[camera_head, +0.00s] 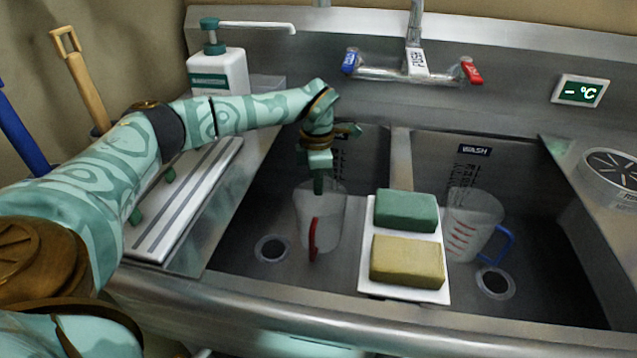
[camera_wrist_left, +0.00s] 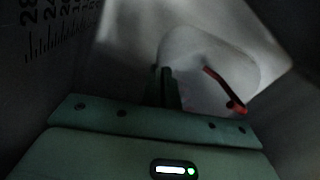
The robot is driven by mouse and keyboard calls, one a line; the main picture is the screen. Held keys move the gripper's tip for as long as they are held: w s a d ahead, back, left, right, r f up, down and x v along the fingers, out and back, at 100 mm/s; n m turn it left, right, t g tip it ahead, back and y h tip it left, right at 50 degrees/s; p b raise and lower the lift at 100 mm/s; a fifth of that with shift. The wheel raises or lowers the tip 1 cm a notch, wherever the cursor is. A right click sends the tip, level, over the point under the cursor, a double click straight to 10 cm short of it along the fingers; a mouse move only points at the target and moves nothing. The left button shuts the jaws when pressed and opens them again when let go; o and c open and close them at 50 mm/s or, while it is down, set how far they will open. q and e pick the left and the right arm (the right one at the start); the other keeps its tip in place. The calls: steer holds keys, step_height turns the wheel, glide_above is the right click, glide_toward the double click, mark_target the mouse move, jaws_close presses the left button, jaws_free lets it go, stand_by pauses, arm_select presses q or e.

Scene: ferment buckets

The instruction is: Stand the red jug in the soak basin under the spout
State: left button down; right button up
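The red jug (camera_head: 335,222) is a clear, whitish measuring jug with a red handle. It is in the left basin (camera_head: 262,205), near the tray between the basins, and looks about upright. My left gripper (camera_head: 318,188) points down at the jug's rim. In the left wrist view its fingers (camera_wrist_left: 164,92) are close together at the jug's wall (camera_wrist_left: 205,58), with the red handle to their right. The spout (camera_head: 414,22) comes down at the back, above the divider. The left basin's label is hidden behind my arm. My right gripper is not in view.
A white tray (camera_head: 437,290) with a green sponge (camera_head: 406,210) and a yellow sponge (camera_head: 407,262) sits across the divider. A blue-handled jug (camera_head: 468,222) stands in the right basin, marked WASH. A soap bottle (camera_head: 218,75) stands at the back left. The left basin's front left is clear around its drain.

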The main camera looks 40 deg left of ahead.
arm_select(q)
steer(key=shift+s, duration=0.1)
steer(key=c, duration=1.7)
jaws_free()
steer(key=shift+f, duration=0.1)
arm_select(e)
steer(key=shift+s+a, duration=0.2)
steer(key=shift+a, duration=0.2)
